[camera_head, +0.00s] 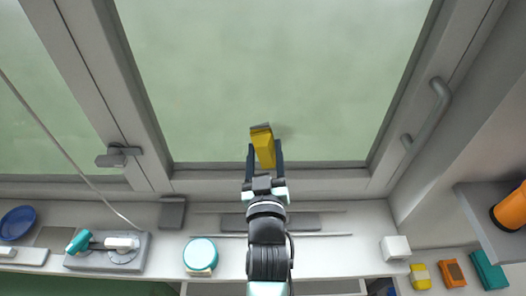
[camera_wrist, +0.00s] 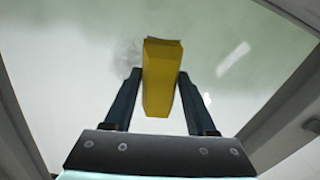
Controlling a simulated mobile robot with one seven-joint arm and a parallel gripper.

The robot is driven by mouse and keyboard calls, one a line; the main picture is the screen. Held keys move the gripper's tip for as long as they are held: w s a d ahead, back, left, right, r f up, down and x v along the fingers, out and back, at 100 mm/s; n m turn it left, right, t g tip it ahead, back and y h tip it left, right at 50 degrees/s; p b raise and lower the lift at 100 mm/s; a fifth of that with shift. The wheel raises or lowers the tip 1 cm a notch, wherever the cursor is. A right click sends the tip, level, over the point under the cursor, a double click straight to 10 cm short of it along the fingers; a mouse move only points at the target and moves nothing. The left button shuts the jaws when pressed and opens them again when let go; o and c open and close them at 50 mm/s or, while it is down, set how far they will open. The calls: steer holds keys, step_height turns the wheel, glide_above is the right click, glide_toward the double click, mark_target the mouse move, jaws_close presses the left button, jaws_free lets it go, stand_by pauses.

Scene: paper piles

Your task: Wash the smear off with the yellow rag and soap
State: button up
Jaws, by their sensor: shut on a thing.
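My gripper (camera_head: 264,160) is shut on the yellow rag (camera_head: 263,146), a folded block whose outer end is at the lower part of the window pane. In the wrist view the rag (camera_wrist: 160,75) stands between the two dark fingers of my gripper (camera_wrist: 160,78). A faint grey smear (camera_wrist: 125,57) shows on the glass just left of the rag's tip in the wrist view. A dull grey patch beside the rag in the head view may be smear or shadow. I cannot tell whether the rag touches the glass. No soap is clearly recognisable.
The sill holds a round turquoise tin (camera_head: 201,252), a white block (camera_head: 396,247) and a grey device (camera_head: 107,251). Small yellow (camera_head: 420,276), orange (camera_head: 451,273) and teal (camera_head: 488,270) blocks lie lower right. A window handle (camera_head: 428,115) juts out on the right frame.

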steer(key=shift+d+r, duration=0.1)
steer(key=shift+d+b, duration=0.25)
steer(key=shift+b, duration=0.4)
steer(key=shift+d+b, duration=0.3)
steer(key=shift+b, duration=0.1)
steer(key=shift+a+r+p, duration=0.1)
steer(key=shift+a+p, duration=0.1)
steer(key=shift+p, duration=0.6)
steer(key=shift+a, duration=0.1)
steer(key=shift+a+p, duration=0.15)
steer(key=shift+p, duration=0.45)
steer(key=shift+a+p, duration=0.55)
steer(key=shift+p, duration=0.25)
steer(key=shift+a+f, duration=0.2)
steer(key=shift+a, duration=0.05)
